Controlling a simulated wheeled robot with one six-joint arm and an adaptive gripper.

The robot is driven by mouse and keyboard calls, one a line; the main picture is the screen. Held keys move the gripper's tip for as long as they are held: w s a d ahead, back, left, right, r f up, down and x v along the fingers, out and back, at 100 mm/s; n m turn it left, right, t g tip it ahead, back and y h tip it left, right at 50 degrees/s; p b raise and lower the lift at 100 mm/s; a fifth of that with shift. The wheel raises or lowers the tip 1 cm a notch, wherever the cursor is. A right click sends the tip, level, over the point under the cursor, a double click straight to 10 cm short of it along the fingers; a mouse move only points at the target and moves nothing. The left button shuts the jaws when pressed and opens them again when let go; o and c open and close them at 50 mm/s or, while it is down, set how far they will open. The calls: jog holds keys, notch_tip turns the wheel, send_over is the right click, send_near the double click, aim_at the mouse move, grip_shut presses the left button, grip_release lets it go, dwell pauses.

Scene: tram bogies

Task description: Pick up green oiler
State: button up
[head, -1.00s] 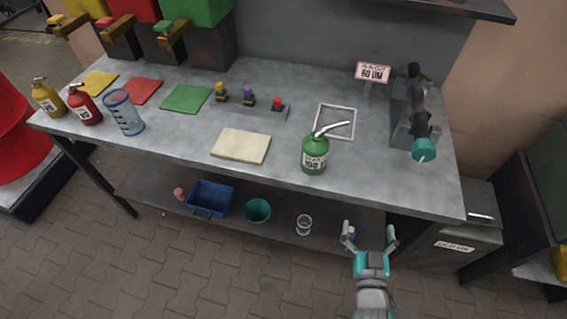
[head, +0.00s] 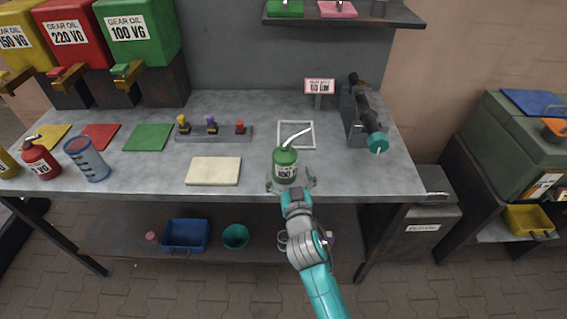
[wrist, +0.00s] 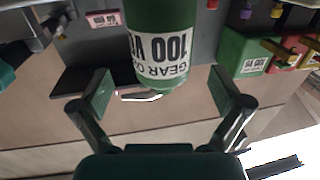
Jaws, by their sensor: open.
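The green oiler (head: 286,163) stands upright near the front edge of the grey workbench (head: 350,178), its pale spout slanting up to the right. Its label reads gear oil 100. My gripper (head: 291,182) is open at the bench's front edge, with its fingers to either side of the oiler's lower body in the head view. In the wrist view the oiler (wrist: 163,45) appears upside down, centred ahead of my gripper (wrist: 160,95) between the two spread fingers. I cannot tell whether either finger touches it.
A cream pad (head: 213,171) lies left of the oiler. A white square frame (head: 296,135) lies behind it. A dark device with a teal end (head: 377,143) stands to the right.

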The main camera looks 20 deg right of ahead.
aim_at(285, 157)
jog(key=shift+w+d+r, duration=0.15)
jog(key=shift+w, duration=1.25)
jog(key=shift+w+d+r, duration=0.1)
jog(key=shift+w+r, duration=0.05)
jog(key=shift+w, duration=1.25)
jog(key=c, duration=1.3)
jog(key=shift+r, duration=0.1)
jog(key=c, duration=0.5)
jog(key=shift+o, duration=0.2)
jog(key=shift+r, duration=0.1)
